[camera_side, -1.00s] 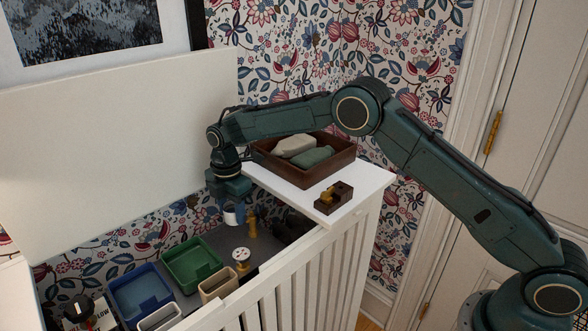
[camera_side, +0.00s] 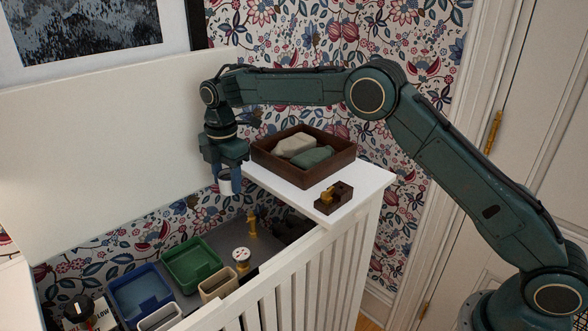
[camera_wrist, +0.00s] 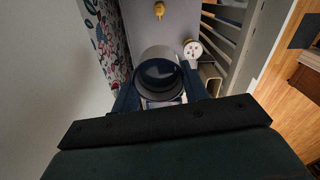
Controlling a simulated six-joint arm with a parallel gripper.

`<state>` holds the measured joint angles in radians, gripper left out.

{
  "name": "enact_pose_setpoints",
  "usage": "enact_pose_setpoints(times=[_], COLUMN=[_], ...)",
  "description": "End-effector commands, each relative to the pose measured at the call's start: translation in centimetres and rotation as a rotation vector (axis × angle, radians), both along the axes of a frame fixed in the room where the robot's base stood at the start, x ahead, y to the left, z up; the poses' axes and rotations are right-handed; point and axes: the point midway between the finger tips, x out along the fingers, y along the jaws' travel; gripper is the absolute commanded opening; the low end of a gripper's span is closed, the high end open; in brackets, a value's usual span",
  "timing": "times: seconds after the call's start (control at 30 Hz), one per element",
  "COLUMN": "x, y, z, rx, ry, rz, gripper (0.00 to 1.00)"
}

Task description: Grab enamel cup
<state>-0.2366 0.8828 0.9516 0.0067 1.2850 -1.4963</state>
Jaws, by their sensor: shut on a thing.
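The enamel cup (camera_side: 226,186) is white, with a dark rim in the wrist view (camera_wrist: 160,60). My gripper (camera_side: 229,178) is shut on it and holds it in the air above the shelf inside the white cabinet. In the wrist view the two fingers of my gripper (camera_wrist: 158,95) stand on either side of the cup, and its round open mouth faces the camera. In the side view the fingers hide much of the cup.
Below are a green tray (camera_side: 191,262), a blue tray (camera_side: 141,291), a beige bin (camera_side: 218,284), a brass piece (camera_side: 251,222) and a white-topped round item (camera_side: 241,255). A brown tray (camera_side: 303,178) with soft items and a small wooden block (camera_side: 333,199) sit on the white top at right.

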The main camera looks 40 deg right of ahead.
Motion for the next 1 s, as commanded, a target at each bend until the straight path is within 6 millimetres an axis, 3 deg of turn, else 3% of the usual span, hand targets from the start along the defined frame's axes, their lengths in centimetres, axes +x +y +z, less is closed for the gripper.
enact_pose_setpoints(times=[0.4,1.0], x=[0.0,0.0], y=[0.0,0.0], z=[1.9,2.3], rx=[0.0,0.0], ry=[-0.001,-0.001], rz=[0.0,0.0], gripper=[0.21,0.21])
